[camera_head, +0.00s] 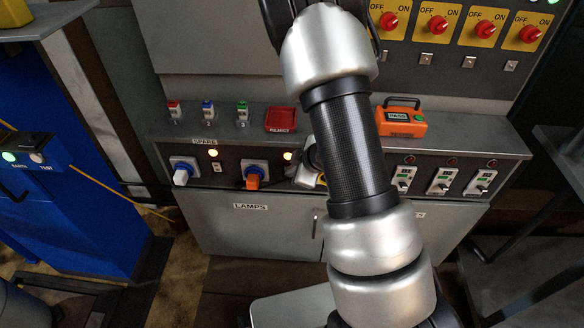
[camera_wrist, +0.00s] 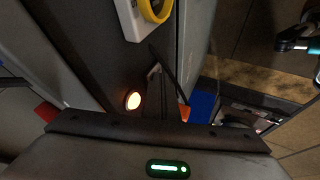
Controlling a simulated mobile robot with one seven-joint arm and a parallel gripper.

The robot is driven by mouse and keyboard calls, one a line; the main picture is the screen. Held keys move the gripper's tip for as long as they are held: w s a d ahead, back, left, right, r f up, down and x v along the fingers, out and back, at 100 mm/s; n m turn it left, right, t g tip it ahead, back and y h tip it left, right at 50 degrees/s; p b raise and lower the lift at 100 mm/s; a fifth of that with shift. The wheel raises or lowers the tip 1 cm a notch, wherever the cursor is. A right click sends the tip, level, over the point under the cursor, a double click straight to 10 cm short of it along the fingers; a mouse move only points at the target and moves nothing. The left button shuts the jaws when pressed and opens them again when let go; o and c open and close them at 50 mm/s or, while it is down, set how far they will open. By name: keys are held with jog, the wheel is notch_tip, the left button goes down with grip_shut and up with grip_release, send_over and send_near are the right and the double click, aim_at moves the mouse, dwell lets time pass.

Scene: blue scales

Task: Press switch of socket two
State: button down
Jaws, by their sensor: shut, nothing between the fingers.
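The orange plug also shows in the wrist view (camera_wrist: 185,112), and the lit lamp glows there too (camera_wrist: 133,100). My gripper (camera_wrist: 154,72) is shut and empty, its tip close to the panel between the orange plug and a white and yellow fitting (camera_wrist: 148,12). The switch beside socket two cannot be made out; my gripper and arm cover that area. Whether the tip touches it, I cannot tell.
The first socket (camera_head: 184,170) has a pale plug, with a small switch (camera_head: 218,168) and lit lamp (camera_head: 213,153) beside it. An orange device (camera_head: 401,121) and red REJECT tray (camera_head: 281,119) sit on the ledge above. Several white switch units line the panel's right.

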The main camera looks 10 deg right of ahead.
jog(key=shift+w+r+b, duration=0.1)
jog(key=shift+b, duration=0.45)
jog(key=shift+r, duration=0.1)
jog(key=shift+r+p, duration=0.7)
jog(key=shift+p, duration=0.05)
